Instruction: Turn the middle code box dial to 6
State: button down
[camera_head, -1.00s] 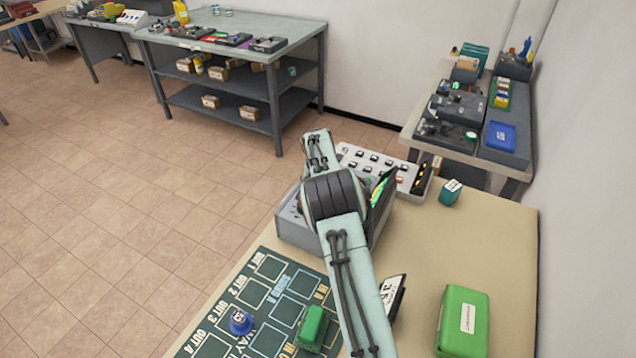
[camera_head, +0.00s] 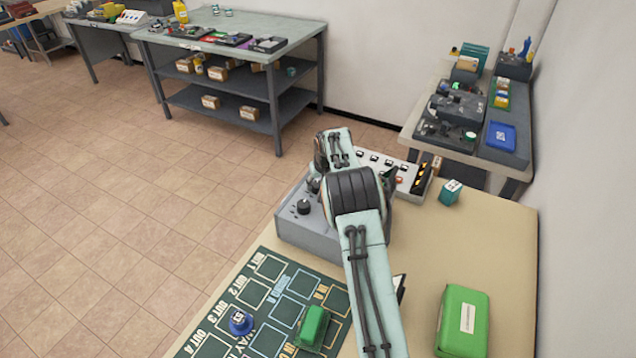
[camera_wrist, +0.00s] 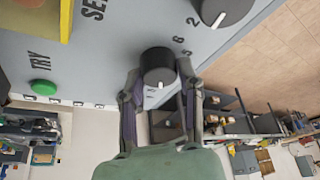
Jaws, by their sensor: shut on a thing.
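The grey code box (camera_head: 310,232) stands on the tan table, partly hidden by my arm in the head view. A black dial (camera_head: 303,207) shows on its near left part. In the wrist view my gripper (camera_wrist: 158,88) is shut on a black round dial (camera_wrist: 158,62), one finger on each side. A white pointer mark on this dial faces down in the picture, toward my palm. Printed digits, among them 5 and 6, lie up and right of it. A second black dial (camera_wrist: 226,10) is at the upper right. I cannot tell from these views which position the held dial has in the row.
A green button (camera_wrist: 42,88) beside TRY and a yellow part (camera_wrist: 38,18) are on the panel. A green box (camera_head: 463,322), a small green block (camera_head: 312,326), a blue knobbed piece (camera_head: 240,322) and a teal block (camera_head: 450,192) are on the table. The right side is mostly clear.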

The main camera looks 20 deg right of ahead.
jog(key=n+y, duration=0.2)
jog(key=n, duration=0.3)
jog(key=shift+d+n, duration=0.15)
jog(key=shift+n, duration=0.15)
jog(key=n+g+y, duration=0.1)
jog(key=n, duration=0.4)
jog(key=shift+f+g+y, duration=0.1)
jog(key=shift+g+y, duration=0.3)
jog(key=shift+n, duration=0.4)
jog(key=c, duration=0.7)
grip_release()
jog(key=v, duration=1.2)
jog(key=shift+w, duration=0.2)
